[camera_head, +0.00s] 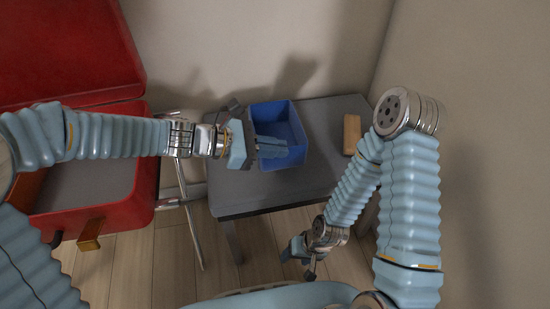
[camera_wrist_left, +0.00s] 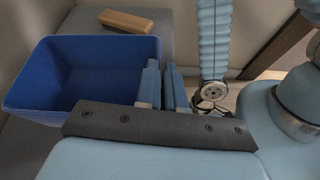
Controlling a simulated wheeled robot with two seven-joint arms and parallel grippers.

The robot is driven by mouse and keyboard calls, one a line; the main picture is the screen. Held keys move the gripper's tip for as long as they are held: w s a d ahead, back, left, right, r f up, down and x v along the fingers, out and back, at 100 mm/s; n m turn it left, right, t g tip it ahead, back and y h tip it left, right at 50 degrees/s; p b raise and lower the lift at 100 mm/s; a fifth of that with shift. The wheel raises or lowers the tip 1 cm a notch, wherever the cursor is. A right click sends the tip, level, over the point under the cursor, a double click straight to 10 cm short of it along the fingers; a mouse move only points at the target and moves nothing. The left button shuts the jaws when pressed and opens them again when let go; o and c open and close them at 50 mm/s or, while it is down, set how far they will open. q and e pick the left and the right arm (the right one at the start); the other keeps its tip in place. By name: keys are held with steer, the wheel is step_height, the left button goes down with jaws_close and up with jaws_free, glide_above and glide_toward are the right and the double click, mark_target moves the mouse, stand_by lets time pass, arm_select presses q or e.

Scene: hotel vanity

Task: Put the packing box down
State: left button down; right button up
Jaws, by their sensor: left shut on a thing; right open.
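The packing box is a blue open-topped box (camera_head: 277,113) over the middle of the grey table (camera_head: 235,180). It looks upright and empty. It also shows in the left wrist view (camera_wrist_left: 60,75). I cannot tell whether its base touches the tabletop. My right gripper (camera_head: 302,258) is open and empty, low in front of the table, away from the box.
A tan block (camera_head: 352,135) lies on the table's right side. An open red suitcase (camera_head: 125,205) stands at the left on a metal folding rack (camera_head: 185,195). Walls close in the back and right. Bare grey tabletop shows left and right of the box.

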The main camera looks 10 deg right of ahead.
arm_select(q)
steer(key=shift+w+f, duration=0.3)
steer(key=shift+w+d+f+b, duration=0.1)
steer(key=shift+w+f+b, duration=0.15)
steer(key=shift+f, duration=0.75)
steer(key=shift+w+d+f+b, duration=0.1)
steer(key=shift+f+b, duration=0.15)
steer(key=shift+f, duration=0.75)
steer(key=shift+f, duration=0.15)
steer(key=c, duration=1.2)
jaws_free()
steer(key=shift+c, duration=0.2)
steer(key=shift+a+r, duration=0.2)
steer(key=shift+r, duration=0.1)
steer(key=p+v, duration=0.2)
steer(key=v, duration=0.9)
steer(key=shift+a, duration=0.35)
